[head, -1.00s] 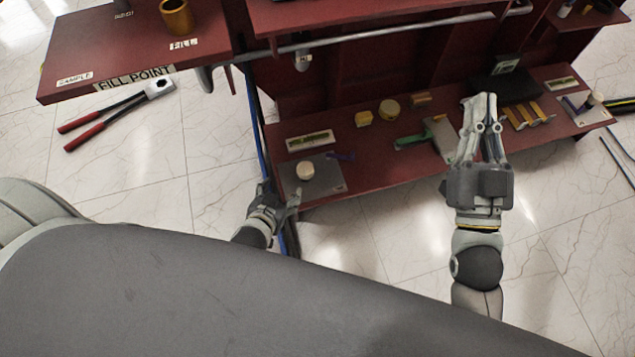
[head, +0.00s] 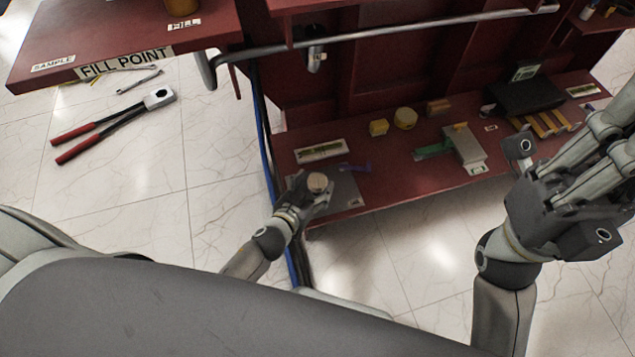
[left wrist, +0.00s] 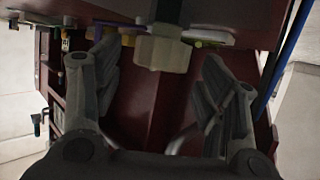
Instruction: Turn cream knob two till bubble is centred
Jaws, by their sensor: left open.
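The cream knob (head: 318,183) sits on a grey plate (head: 345,192) at the left end of the red shelf. My left gripper (head: 312,192) is open at the knob, with fingers beside it; contact cannot be told. In the left wrist view the cream knob (left wrist: 160,52) shows between and beyond the spread fingertips of my left gripper (left wrist: 146,66). A level vial in a pale frame (head: 320,150) lies behind the plate; its bubble is too small to make out. My right gripper (head: 605,140) is at the right edge, partly cut off.
A second vial (head: 581,90) is at the far right. A metal rail (head: 400,35) runs above. Blue and black hoses (head: 266,150) hang at the shelf's left end.

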